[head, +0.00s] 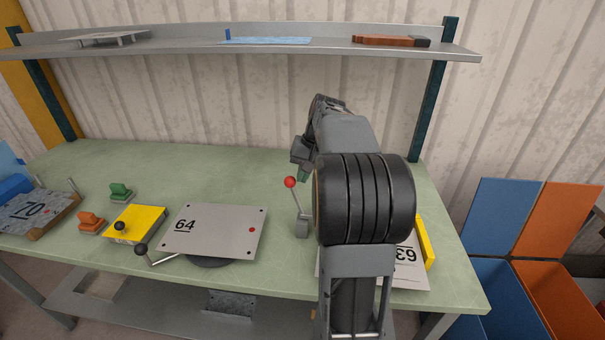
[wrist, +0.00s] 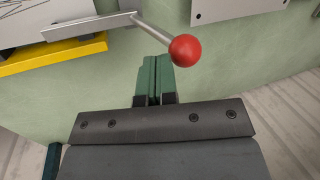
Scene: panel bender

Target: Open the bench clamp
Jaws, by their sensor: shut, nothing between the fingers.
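The bench clamp shows as a grey block (head: 303,228) with a thin lever ending in a red ball knob (head: 290,182). The lever stands up with a slight lean to the left in the head view. In the wrist view the red knob (wrist: 185,50) lies just beyond and to the right of my fingertips. A flat grey bar (wrist: 88,27) runs left from the lever's foot there. My gripper (wrist: 157,62) has green fingers, shut together and empty. In the head view my gripper (head: 304,173) is behind the knob, partly hidden by my arm. I cannot tell if it touches the knob.
A plate marked 63 (head: 405,268) with a yellow bar (head: 426,243) lies right of the clamp, partly hidden by my arm. A plate marked 64 (head: 215,230) lies left, beside a black-knobbed handle (head: 141,249). A shelf (head: 250,50) spans the back. The bench's back middle is clear.

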